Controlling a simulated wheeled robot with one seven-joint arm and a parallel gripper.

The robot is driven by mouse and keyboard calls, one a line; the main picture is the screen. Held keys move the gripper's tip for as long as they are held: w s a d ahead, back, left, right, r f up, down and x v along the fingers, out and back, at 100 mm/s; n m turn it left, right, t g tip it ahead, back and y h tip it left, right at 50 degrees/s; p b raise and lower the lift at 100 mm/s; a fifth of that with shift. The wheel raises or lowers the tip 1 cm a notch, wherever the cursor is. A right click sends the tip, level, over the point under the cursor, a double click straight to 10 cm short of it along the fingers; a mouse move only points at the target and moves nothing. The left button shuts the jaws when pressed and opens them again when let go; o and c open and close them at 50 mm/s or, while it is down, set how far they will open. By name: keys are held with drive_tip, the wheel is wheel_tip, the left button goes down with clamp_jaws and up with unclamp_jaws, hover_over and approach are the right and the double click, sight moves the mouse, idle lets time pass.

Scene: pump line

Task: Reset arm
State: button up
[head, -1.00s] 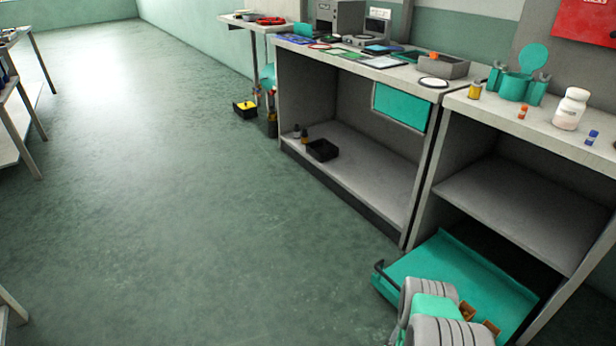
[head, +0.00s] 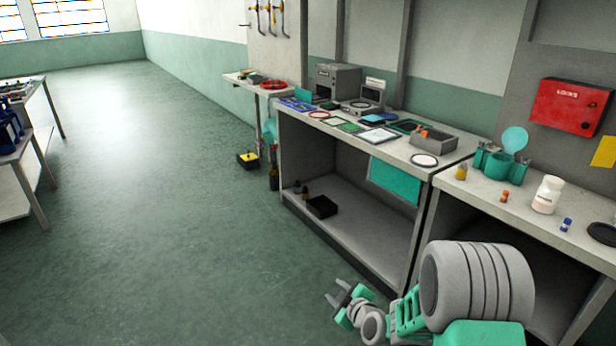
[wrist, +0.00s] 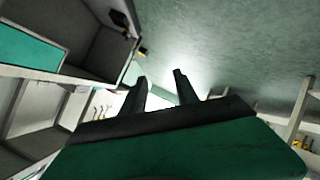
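My gripper (head: 342,299) shows at the lower middle of the head view, at the end of my folded arm, in front of the workbench. Its two dark fingers stand apart with nothing between them. In the wrist view my gripper (wrist: 160,88) also has its fingers spread and empty, with floor and pale wall beyond. It touches nothing that I can see.
The workbench (head: 425,174) runs along the right, with a scale, trays and a white bottle (head: 547,195) on top. A black bin (head: 321,207) sits on its lower shelf. A table (head: 38,165) stands at the left. The green floor (head: 170,200) between is clear.

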drive_tip(key=s+d+r+m+g+h+p, duration=0.15)
drive_tip(key=s+r+p, duration=0.4)
drive_tip(key=r, duration=0.55)
drive_tip(key=s+r+m+g+h+p, duration=0.1)
drive_tip(key=s+r+m+g+p, duration=0.4)
drive_tip(key=r, duration=0.7)
drive_tip(key=s+d+r+m+g+h+p, duration=0.1)
drive_tip(key=s+d+r+m+p, duration=0.1)
drive_tip(key=s+r, duration=0.3)
drive_tip(key=s+d+r+m+g+h+p, duration=0.1)
drive_tip(key=s+d+r+m+p, duration=0.2)
drive_tip(key=s+r, duration=0.3)
drive_tip(key=s+m, duration=0.1)
drive_tip(key=s, duration=0.4)
drive_tip(key=shift+d, duration=0.2)
drive_tip(key=shift+s, duration=0.1)
